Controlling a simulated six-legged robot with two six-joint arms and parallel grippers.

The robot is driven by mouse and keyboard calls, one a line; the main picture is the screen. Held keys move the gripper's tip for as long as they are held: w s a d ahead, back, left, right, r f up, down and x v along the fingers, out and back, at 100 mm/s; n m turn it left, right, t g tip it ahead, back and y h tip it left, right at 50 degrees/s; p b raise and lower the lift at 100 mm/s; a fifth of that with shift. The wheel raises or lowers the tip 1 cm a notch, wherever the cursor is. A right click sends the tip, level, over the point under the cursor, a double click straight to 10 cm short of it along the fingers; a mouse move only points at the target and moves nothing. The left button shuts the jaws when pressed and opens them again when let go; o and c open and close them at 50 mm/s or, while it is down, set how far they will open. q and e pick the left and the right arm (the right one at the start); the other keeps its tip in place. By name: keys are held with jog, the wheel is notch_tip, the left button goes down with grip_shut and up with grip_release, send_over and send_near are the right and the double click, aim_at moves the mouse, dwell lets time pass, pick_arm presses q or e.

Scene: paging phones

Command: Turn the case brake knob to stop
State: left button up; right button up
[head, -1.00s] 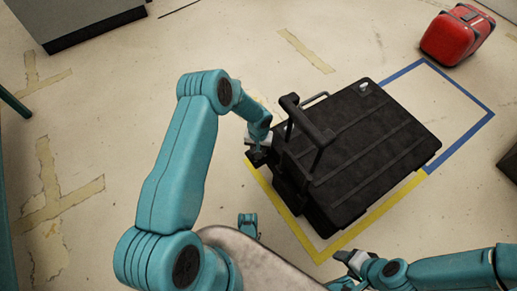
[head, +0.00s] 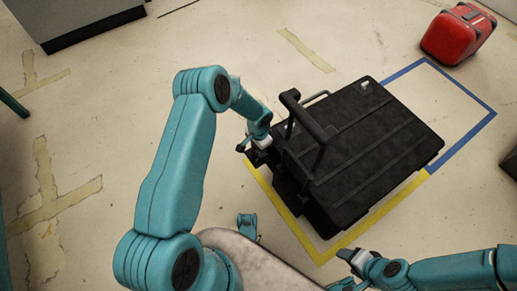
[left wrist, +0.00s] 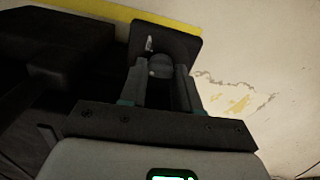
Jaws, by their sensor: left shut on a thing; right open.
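The black case (head: 375,150) lies on the floor with its handle (head: 308,118) raised at its left end. My left gripper (head: 264,146) is at the left end of the case, below the handle. In the left wrist view my left gripper (left wrist: 162,76) is shut on a round dark knob (left wrist: 160,64). The knob sits on a dark plate (left wrist: 184,42) with a small pale mark (left wrist: 149,43) beyond the knob. The knob is hidden in the head view. My right gripper (head: 344,256) is open and empty, in front of the case and apart from it.
Yellow tape (head: 345,238) and blue tape (head: 465,133) mark a floor area around the case. A red suitcase (head: 457,35) stands at the top right. A grey cabinet (head: 85,15) stands at the top left.

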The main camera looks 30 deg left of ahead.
pick_arm(q)
jog(key=m, duration=0.4)
jog(key=shift+m, duration=0.3)
jog(key=m, duration=0.5)
pick_arm(e)
jog(key=shift+w+f, duration=0.1)
pick_arm(q)
jog(key=shift+m, duration=0.3)
jog(key=o, duration=0.8)
